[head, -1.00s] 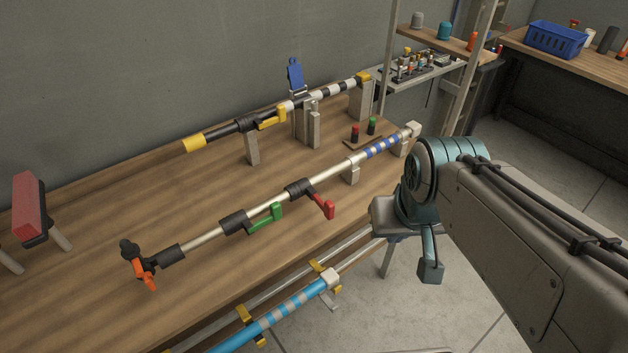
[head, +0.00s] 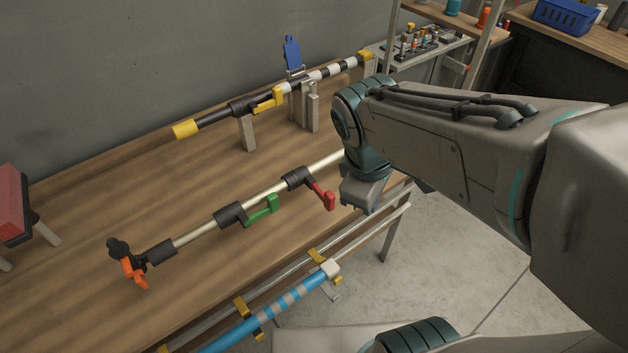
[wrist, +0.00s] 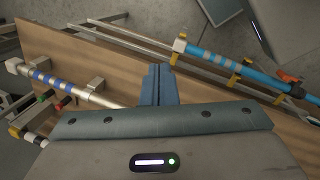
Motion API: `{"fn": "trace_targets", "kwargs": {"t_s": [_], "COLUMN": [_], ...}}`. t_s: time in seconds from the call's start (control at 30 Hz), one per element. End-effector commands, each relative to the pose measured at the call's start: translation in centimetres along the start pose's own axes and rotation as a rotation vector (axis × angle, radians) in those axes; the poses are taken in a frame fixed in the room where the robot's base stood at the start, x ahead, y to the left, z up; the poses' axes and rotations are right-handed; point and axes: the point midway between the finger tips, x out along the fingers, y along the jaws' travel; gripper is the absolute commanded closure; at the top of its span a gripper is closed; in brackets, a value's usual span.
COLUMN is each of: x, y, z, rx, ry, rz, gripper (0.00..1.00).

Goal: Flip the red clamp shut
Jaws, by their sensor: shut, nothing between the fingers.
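The red clamp (head: 322,191) is on the silvery pipe of the front assembly on the wooden bench. Its red lever juts out from a black collar (head: 296,178) toward the bench's front edge, angled away from the pipe. My gripper is shut and empty; its closed fingers show in the wrist view (wrist: 158,82), over the bench's front edge. In the head view my gripper's body is just right of the red lever, with a small gap in the picture; its fingertips cannot be made out there.
A green clamp (head: 262,209) and an orange one (head: 133,271) sit on the same pipe. Behind is a black pipe with a yellow clamp (head: 268,100) and a blue lever (head: 292,54). A blue pipe (head: 262,323) lies below the front edge.

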Motion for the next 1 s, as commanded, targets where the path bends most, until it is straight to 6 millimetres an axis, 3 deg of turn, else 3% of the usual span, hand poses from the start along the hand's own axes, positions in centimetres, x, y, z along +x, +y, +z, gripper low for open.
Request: {"fn": "trace_targets", "kwargs": {"t_s": [0.03, 0.3, 0.6, 0.8, 1.0], "x": [0.6, 2.0, 3.3, 3.8, 3.8], "y": [-0.3, -1.6, -5.2, -7.2, -7.8], "z": [-1.2, -7.3, -14.9, -17.9, -18.6], "rx": [-0.188, -1.185, -2.156, -2.499, -2.589], "ry": [-0.047, -0.3, -0.616, -0.763, -0.807], "rz": [0.0, -0.019, -0.127, -0.201, -0.227], "gripper": [1.0, 1.0, 1.0, 1.0, 1.0]}}
